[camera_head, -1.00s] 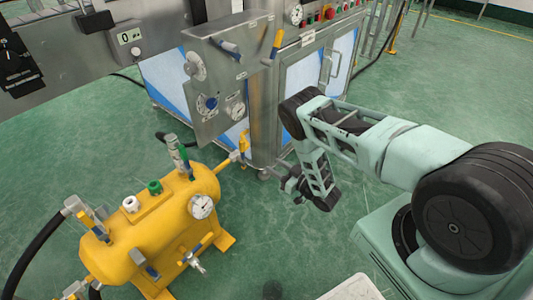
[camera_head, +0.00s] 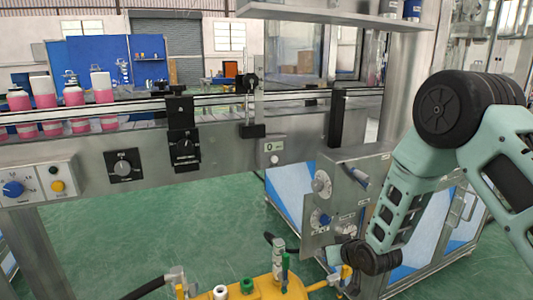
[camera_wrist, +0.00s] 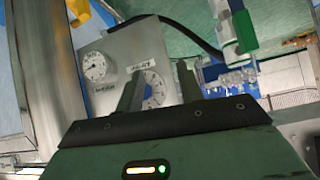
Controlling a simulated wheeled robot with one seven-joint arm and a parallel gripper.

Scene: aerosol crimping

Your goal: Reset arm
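My arm comes in from the right in the head view and bends down in front of the steel control panel (camera_head: 322,235). In the head view the gripper end is small and partly hidden by my wrist, near the yellow tank (camera_head: 265,288).
A conveyor (camera_head: 225,108) crosses the head view, with several pink and white cans (camera_head: 74,95) at its left. A shelf (camera_head: 320,14) hangs above. The yellow tank has valves and hoses at the bottom edge. Open green floor (camera_head: 200,215) lies left of the panel.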

